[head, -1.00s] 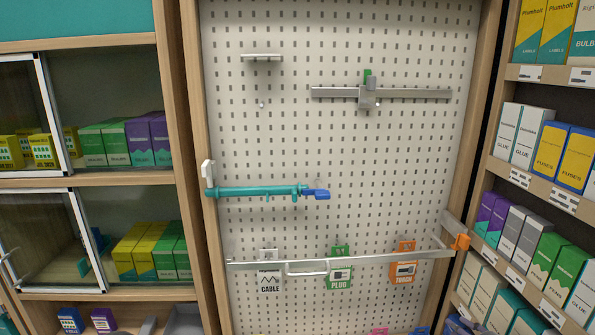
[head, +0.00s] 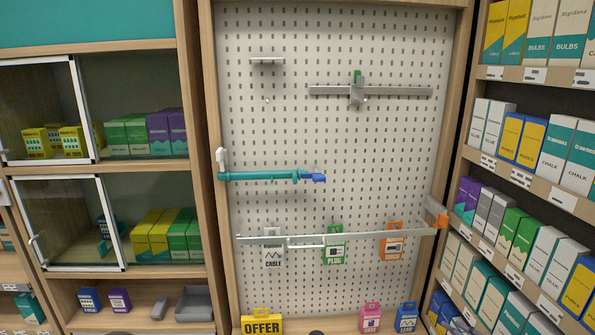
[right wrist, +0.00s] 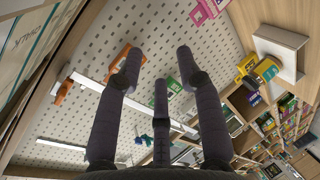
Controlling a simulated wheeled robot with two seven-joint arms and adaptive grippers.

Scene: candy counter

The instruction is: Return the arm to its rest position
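My right gripper (right wrist: 160,62) shows in the right wrist view with its dark fingers spread apart and nothing between them. The pegboard (right wrist: 100,45) is beyond the fingers, tilted in that view. Neither gripper shows in the head view, and my left gripper is in no view. In the head view a long silver bar (head: 350,238) crosses the lower pegboard in front of hanging CABLE (head: 273,257), PLUG (head: 335,257) and TORCH (head: 391,252) packets.
A teal bar with a blue end (head: 265,176) is on the pegboard. A yellow OFFER sign (head: 262,323) and pink (head: 370,317) and blue (head: 406,317) packets are at the bottom. Glass-fronted shelves (head: 90,270) stand left; stocked shelves (head: 510,163) stand right.

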